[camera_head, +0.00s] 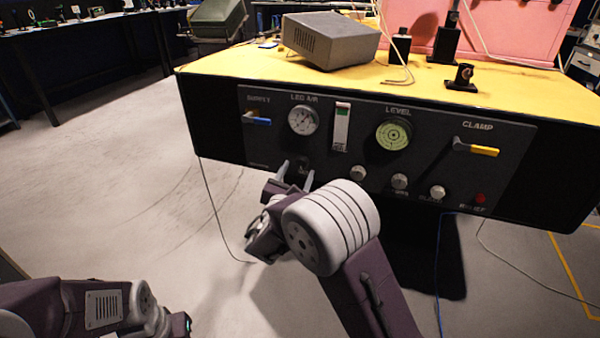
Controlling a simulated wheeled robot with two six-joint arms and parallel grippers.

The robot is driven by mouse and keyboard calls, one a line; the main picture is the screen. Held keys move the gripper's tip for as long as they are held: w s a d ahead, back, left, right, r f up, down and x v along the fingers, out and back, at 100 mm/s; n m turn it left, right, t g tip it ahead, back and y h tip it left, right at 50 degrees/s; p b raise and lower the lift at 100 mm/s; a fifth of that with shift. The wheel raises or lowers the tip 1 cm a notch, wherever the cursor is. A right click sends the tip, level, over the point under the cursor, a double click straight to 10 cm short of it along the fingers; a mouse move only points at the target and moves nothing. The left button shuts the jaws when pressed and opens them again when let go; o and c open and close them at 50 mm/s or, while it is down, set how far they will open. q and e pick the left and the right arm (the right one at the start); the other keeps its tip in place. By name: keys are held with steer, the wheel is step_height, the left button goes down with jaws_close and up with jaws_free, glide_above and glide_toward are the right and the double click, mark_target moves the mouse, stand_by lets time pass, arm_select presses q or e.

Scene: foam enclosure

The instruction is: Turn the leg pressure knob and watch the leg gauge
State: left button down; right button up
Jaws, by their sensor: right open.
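The leg gauge (303,120) is a round white dial under the label "LEG AIR" on the black front panel. Its needle is too small to read. Below it, a dark knob-like shape (301,167) shows between the fingers of my right gripper (295,174); it seems to be the leg pressure knob, mostly hidden. My right gripper is open, its two pale fingertips pointing at the panel on either side of that shape. I cannot tell whether they touch it.
The panel (350,155) also bears a blue lever (257,121), a green level (393,134), a yellow clamp lever (484,151), white knobs (400,181) and a red button (480,198). A grey box (330,40) sits on the yellow top. Floor at left is clear; thin cables hang below.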

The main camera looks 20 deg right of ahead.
mark_target(300, 165)
steer(key=x, duration=0.3)
steer(key=shift+w+d+b, duration=0.15)
steer(key=shift+w+b, duration=0.15)
steer(key=shift+b, duration=0.1)
jaws_close()
steer(key=shift+f+m+b, duration=0.2)
steer(key=shift+m+b, duration=0.2)
steer(key=shift+b, duration=0.4)
steer(key=m+b, duration=0.4)
steer(key=b, duration=0.3)
steer(key=shift+f+m, duration=0.15)
steer(key=shift+m, duration=0.15)
steer(key=shift+r+m+b, duration=0.25)
steer(key=shift+m+b, duration=0.45)
steer(key=shift+b, duration=0.5)
